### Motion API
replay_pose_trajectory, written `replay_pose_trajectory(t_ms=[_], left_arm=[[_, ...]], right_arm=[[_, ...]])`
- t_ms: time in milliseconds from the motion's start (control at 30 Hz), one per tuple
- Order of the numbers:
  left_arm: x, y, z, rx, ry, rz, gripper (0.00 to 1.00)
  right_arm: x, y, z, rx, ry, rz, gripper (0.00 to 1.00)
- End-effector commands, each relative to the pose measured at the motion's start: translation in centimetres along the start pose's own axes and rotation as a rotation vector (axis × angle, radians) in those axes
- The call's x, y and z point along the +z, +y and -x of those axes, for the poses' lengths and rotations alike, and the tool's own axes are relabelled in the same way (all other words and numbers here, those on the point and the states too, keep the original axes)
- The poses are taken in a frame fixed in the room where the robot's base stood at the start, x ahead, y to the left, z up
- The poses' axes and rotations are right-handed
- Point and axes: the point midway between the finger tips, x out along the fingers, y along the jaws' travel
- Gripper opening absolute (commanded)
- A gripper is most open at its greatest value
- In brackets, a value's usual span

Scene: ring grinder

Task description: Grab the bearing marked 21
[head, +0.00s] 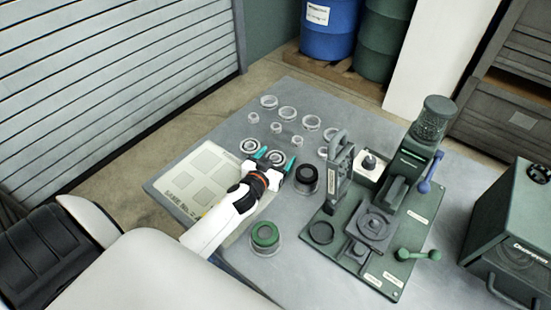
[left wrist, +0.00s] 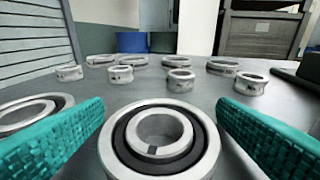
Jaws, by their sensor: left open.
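My left gripper (head: 277,158) is open, with its teal fingers pointing away over the grey table. A bearing (head: 275,157) with a dark band between its metal rings lies between the fingers. In the left wrist view this bearing (left wrist: 203,140) is large and centred, with a visible gap to each finger (left wrist: 160,130). A second similar bearing (head: 250,146) lies just left of the gripper; it also shows in the left wrist view (left wrist: 62,102), partly behind the left finger. I cannot read the number 21 on either bearing. My right gripper is not in view.
Several metal rings (head: 287,113) stand beyond the gripper. A dark ring part (head: 306,187) and a green-topped ring part (head: 265,243) lie to the right and nearer. The green grinder (head: 378,270) stands on the right. A pale marked board (head: 172,184) lies left.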

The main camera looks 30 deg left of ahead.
Motion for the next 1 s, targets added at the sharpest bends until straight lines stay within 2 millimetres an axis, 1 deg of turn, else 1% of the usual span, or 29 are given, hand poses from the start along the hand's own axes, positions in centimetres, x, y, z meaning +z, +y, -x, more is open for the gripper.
replay_pose_trajectory(t_ms=[100,433,633,733,867,1000], left_arm=[[-0.1,0.0,0.0,0.0,0.001,0.0,0.81],[-0.1,0.0,0.1,0.0,0.001,-0.001,0.27],[0.1,0.0,0.1,0.0,-0.001,-0.001,0.26],[0.6,0.1,0.1,0.001,-0.002,-0.003,0.26],[2.7,0.0,0.6,-0.002,-0.005,-0.005,0.26],[5.5,0.0,1.2,-0.003,-0.004,-0.004,0.26]], right_arm=[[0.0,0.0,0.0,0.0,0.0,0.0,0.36],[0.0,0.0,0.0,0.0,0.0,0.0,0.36],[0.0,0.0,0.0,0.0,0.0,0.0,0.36],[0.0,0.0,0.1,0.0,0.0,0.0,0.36],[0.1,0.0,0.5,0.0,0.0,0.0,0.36],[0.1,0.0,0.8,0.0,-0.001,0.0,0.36]])
